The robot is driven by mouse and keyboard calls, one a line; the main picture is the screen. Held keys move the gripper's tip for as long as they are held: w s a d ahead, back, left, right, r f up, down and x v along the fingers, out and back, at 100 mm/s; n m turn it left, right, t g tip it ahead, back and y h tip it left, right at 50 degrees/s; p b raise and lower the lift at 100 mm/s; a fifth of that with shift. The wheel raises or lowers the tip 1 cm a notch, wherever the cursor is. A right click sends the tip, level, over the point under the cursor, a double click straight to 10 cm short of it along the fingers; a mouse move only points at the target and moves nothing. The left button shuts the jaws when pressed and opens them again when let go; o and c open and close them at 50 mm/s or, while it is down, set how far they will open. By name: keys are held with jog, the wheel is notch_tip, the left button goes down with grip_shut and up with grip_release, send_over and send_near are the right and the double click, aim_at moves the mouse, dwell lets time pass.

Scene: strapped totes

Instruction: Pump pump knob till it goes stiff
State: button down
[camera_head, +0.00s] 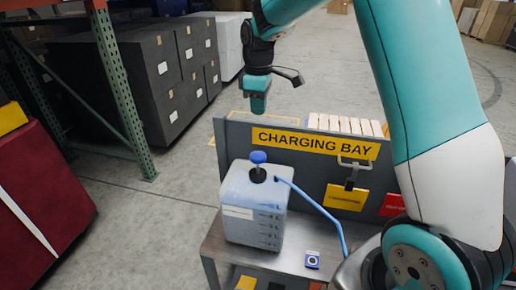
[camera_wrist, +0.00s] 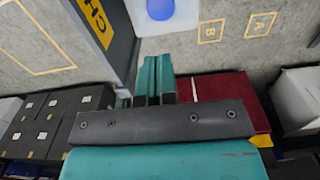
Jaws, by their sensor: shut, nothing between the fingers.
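The pump knob (camera_head: 258,157) is a blue ball on a short black stem, on top of a translucent white container (camera_head: 251,208) on a grey bench. The knob stands up clear of the container's top. A blue hose (camera_head: 315,203) runs from the container to the right. In the wrist view the blue knob (camera_wrist: 160,8) shows at the top edge, partly cut off. My gripper (camera_head: 257,103) hangs above the knob in the head view, apart from it. In the wrist view its teal fingers (camera_wrist: 153,95) are together with nothing between them.
A grey panel with a yellow "CHARGING BAY" sign (camera_head: 315,143) stands behind the container. Several pale slabs (camera_head: 345,125) stand along its top. A hook with a yellow tag (camera_head: 346,197) hangs on it. A small blue-and-white item (camera_head: 312,260) lies on the bench (camera_head: 285,262).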

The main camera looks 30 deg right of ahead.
aim_at(258, 155)
notch_tip(258, 155, down, 13)
jog(key=p, duration=0.4)
jog(key=shift+f, duration=0.3)
notch_tip(258, 155, down, 5)
jog(key=b, duration=0.3)
jog(key=shift+s, duration=0.1)
jog(key=shift+r, duration=0.3)
notch_tip(258, 155, up, 5)
jog(key=p, duration=0.4)
notch_tip(258, 155, up, 9)
jog(key=b, duration=0.4)
jog(key=shift+r, duration=0.15)
